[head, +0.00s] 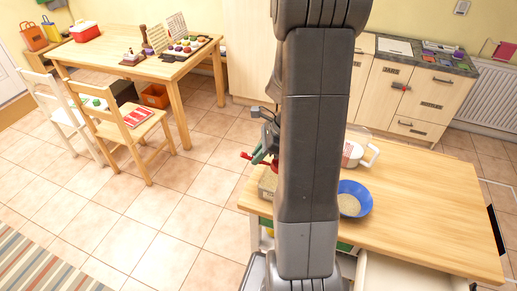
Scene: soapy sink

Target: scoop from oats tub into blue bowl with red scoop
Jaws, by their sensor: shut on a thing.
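The blue bowl (365,197) stands on the wooden worktop, right of my arm, with pale oats inside it. Part of its left side is hidden by my arm. The oats tub (266,195) is at the worktop's left end, partly hidden behind my arm, with pale oats showing at its top. My gripper (264,150) is just above the tub and partly hidden by my arm. It is shut on the red scoop (246,156), whose red parts show beside the fingers. Whether the scoop holds oats cannot be seen.
A clear jug with a white handle (370,156) stands behind the bowl. The worktop (430,215) is free to the right of the bowl. An open drawer (400,275) juts out in front. A table with chairs stands at the far left.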

